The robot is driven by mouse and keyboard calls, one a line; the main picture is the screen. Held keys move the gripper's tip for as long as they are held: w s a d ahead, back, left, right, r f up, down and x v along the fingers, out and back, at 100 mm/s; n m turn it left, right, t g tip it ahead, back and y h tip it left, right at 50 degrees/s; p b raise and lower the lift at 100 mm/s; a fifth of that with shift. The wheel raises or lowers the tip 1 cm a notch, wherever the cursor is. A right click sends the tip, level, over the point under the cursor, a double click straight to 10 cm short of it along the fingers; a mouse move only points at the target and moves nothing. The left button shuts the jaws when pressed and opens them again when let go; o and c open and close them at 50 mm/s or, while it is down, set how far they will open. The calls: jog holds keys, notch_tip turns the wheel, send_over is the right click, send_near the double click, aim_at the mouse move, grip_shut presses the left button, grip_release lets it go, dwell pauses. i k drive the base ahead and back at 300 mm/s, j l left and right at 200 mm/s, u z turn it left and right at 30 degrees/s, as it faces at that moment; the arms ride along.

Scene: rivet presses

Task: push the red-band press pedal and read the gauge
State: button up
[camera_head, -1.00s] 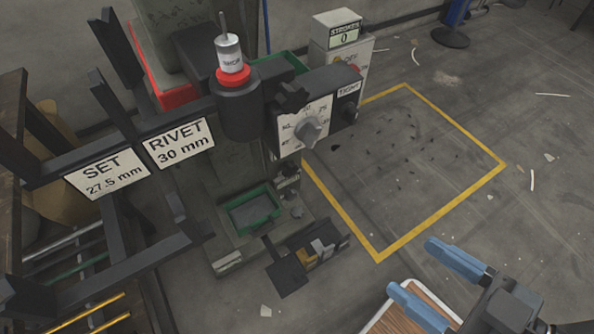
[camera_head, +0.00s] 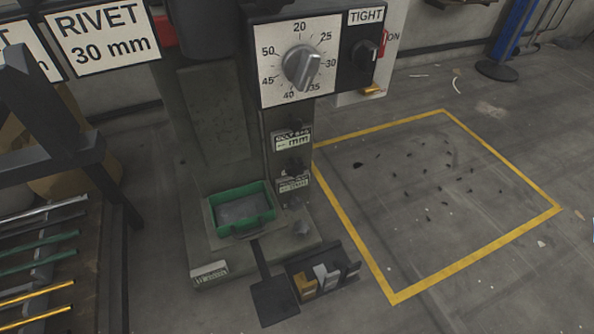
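The press (camera_head: 215,120) stands left of centre, its top cut off by the frame. A black pedal plate (camera_head: 275,300) lies low in front of the base, on a dark bar. A white dial (camera_head: 297,62) with numbers from 20 to 50 has a grey knob, whose exact setting I cannot tell. Two small readouts, an upper (camera_head: 292,139) and a lower (camera_head: 293,184), sit on the column; their values are too small to read. My gripper is not in view.
A sign (camera_head: 105,35) reads RIVET 30 mm. A black knob (camera_head: 364,54) sits under a TIGHT label. A green tray (camera_head: 240,207) is on the base; a dark bin (camera_head: 325,282) stands beside the pedal. A rack of rods (camera_head: 40,260) is at left. The yellow-outlined floor (camera_head: 430,200) is open, with small dark specks.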

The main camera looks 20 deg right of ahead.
aim_at(275, 301)
jog(key=u, duration=0.4)
jog(key=i+j+u, duration=0.15)
jog(key=j+u, duration=0.15)
jog(key=i+j+u, duration=0.3)
jog(key=k+j, duration=0.1)
